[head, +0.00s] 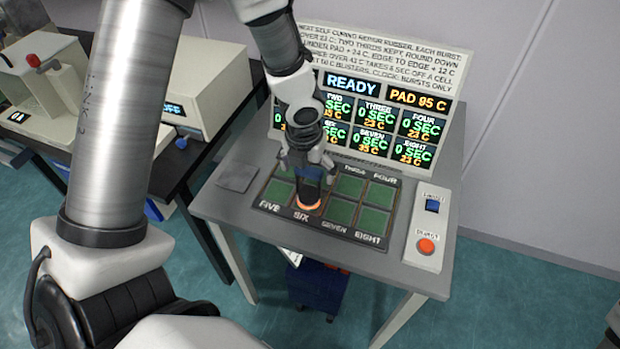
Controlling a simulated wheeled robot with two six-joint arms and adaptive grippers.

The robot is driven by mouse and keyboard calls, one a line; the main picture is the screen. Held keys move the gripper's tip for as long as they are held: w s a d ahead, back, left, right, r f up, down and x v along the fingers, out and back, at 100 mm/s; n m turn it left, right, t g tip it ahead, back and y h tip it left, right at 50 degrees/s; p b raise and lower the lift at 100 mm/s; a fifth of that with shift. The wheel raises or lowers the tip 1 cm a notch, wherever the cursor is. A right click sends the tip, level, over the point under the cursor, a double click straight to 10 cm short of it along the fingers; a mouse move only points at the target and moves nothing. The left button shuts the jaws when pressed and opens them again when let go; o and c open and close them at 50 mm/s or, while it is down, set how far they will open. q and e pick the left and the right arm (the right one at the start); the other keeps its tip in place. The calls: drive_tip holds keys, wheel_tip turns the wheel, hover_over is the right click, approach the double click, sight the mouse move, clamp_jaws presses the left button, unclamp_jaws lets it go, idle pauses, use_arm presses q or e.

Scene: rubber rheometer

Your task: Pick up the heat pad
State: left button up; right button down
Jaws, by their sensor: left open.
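The heat pad (308,201) stands on the dark board of green cells, at the cell above the label SIX. Its lower rim glows orange and its upper part is dark, partly hidden by my left gripper. My left gripper (308,172) points down right over the pad, with its open fingers at the pad's upper part. I cannot tell whether the fingers touch it. My right gripper is out of view.
The board (352,237) lies on a grey table (225,207). Behind it a display panel (400,97) reads READY and PAD 95 C. A control box (430,245) with blue and orange buttons stands at right. A flat grey plate (237,178) lies at left.

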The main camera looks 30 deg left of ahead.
sight(309, 192)
use_arm(q)
drive_tip(key=f+b, duration=0.1)
drive_tip(key=f, duration=0.1)
drive_tip(key=w+f+b, duration=0.1)
drive_tip(key=f, duration=0.1)
drive_tip(key=shift+a+f, duration=0.15)
drive_tip(key=shift+f, duration=0.1)
drive_tip(key=shift+r, duration=0.15)
clamp_jaws()
